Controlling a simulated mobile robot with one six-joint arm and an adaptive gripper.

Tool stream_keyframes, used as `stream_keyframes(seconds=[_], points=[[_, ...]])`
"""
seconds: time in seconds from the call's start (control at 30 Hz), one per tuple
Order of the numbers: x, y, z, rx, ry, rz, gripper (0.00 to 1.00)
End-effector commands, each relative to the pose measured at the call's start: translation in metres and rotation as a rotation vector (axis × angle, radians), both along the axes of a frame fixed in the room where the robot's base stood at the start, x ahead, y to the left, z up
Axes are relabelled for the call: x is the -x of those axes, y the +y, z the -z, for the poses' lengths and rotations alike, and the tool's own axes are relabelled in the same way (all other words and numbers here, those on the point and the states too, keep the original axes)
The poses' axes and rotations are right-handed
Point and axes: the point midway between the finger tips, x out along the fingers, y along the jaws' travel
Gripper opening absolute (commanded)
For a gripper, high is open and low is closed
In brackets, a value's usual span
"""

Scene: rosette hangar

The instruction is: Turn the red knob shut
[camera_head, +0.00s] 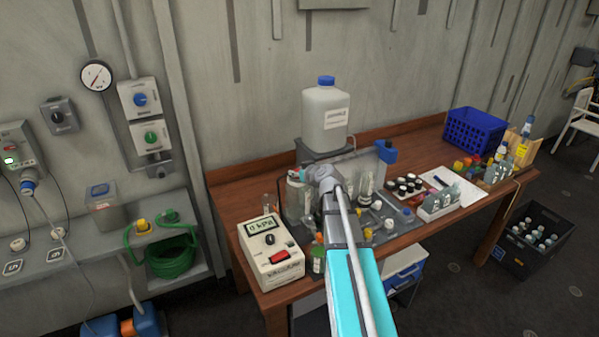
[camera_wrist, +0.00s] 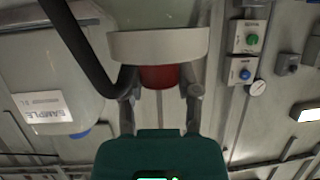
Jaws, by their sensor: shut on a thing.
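The red knob (camera_wrist: 158,77) shows in the wrist view, under a pale, broad band of a clear vessel (camera_wrist: 157,45). My gripper (camera_wrist: 161,92) has one finger on each side of the knob and is shut on it. In the head view my gripper (camera_head: 316,178) reaches in among the clear glassware on the wooden bench, in front of the large jug. The knob cannot be made out there, as my arm and gripper cover that spot. How far the knob is turned cannot be told.
A blue-capped sample jug (camera_head: 325,118) stands behind my gripper. A white meter (camera_head: 270,252) stands at the bench's left front, and small bottles stand close to my arm. A dark hose (camera_wrist: 78,45) curves close by in the wrist view. A blue crate (camera_head: 474,134) stands at the right.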

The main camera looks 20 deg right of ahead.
Motion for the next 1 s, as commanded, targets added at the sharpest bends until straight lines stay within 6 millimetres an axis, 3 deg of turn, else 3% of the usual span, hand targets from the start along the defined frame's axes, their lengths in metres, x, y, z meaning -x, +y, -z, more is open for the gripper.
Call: stream_keyframes(seconds=[1.0], points=[[-0.0019,0.0009,-0.0007,0.004,-0.003,0.354,0.0]])
